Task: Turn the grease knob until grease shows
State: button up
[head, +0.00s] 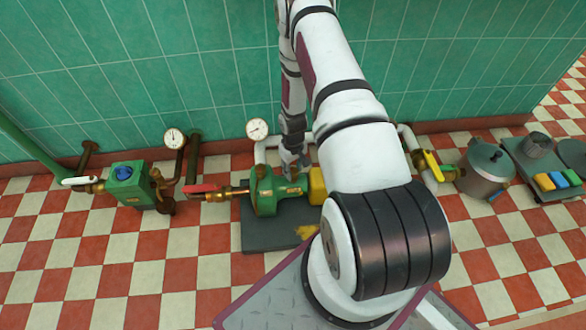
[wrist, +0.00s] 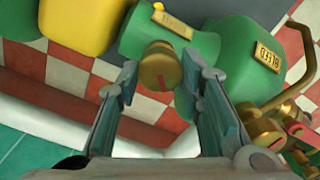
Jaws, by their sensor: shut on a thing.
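The grease knob (wrist: 160,68) is a round brass cap with a red mark, on the green pump body (wrist: 215,35) in the wrist view. My gripper (wrist: 158,80) has one finger on each side of it and is shut on it. A brass plate above the knob is too blurred to read. In the head view the green pump (head: 264,192) stands on a dark plinth (head: 262,236), and my gripper (head: 293,168) reaches down to its top; the knob cannot be made out there. I can make out no grease at the knob.
A plate reading BLEED (wrist: 268,57) and brass pipework (wrist: 270,125) lie right of my fingers in the wrist view. A yellow housing (head: 317,186) adjoins the pump. A red-handled valve (head: 202,189) is left of it. A grey pot (head: 485,172) stands right.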

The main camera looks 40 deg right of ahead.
aim_at(293, 170)
jog(key=shift+w, duration=0.1)
jog(key=o, duration=1.2)
jog(key=shift+c, duration=0.2)
jog(key=shift+r, duration=0.1)
notch_tip(293, 170, up, 12)
